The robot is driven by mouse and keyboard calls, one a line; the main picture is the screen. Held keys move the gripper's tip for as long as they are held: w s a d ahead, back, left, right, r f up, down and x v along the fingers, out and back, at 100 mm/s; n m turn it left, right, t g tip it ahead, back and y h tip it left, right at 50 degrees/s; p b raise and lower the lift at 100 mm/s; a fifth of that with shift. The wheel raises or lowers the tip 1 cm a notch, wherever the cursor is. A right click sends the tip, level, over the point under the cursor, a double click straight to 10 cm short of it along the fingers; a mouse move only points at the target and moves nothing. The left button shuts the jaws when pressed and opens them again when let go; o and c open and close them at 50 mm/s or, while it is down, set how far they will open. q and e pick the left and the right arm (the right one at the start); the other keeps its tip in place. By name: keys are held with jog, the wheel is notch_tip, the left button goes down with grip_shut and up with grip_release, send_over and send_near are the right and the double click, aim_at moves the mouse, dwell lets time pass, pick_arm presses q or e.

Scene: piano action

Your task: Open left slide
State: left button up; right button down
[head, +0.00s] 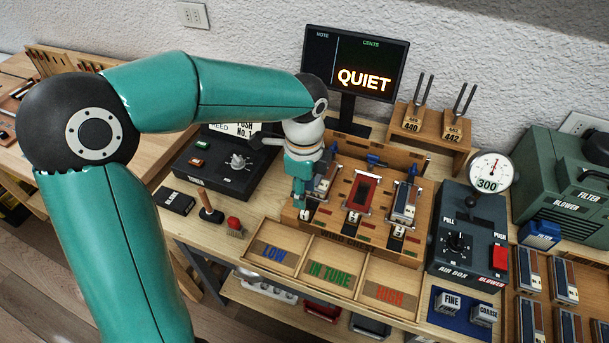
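The wooden reed bench (345,240) stands in the middle of the table with three stations side by side. The left slide (306,214) seems to be the small dark piece at the front of the left station. My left gripper (300,203) points down at the left station, its tip just above or at this slide. I cannot tell whether it touches. The gripper hides part of the left reed plate (323,185). Its fingers are too small and closely overlapped to tell open from shut. My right gripper is not in view.
Trays marked LOW (268,251), IN TUNE (330,274) and HIGH (390,293) lie in front. A black box with a knob (238,161) stands left, the air box (457,242) right. The monitor (356,63) behind reads QUIET.

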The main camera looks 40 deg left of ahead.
pick_arm(q)
jog(key=shift+r, duration=2.3)
